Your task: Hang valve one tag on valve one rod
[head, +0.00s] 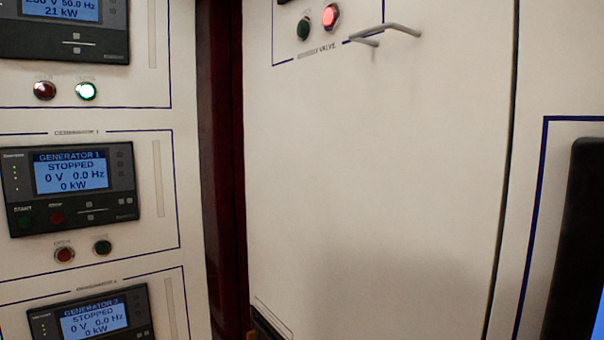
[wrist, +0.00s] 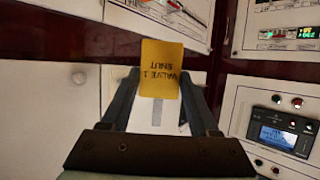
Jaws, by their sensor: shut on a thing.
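My gripper (wrist: 158,102) is shut on the yellow valve one tag (wrist: 160,60) in the wrist view. The tag's lettering reads "VALVE 1 SHUT" upside down. The tag stands out beyond the fingertips, in front of a white panel. In the head view, a bent grey rod (head: 385,33) sticks out of the white cabinet panel at the top, right of a lit red lamp and beside a label ending in "VALVE". I cannot read that label's number. Neither my gripper nor the tag shows in the head view. I cannot make out the rod in the wrist view.
Generator panels (head: 72,182) with screens and lamps stand at the left in the head view. A dark red post (head: 222,170) divides them from the white cabinet (head: 380,180), whose face below the rod is bare. A black screen edge (head: 580,240) is at the right.

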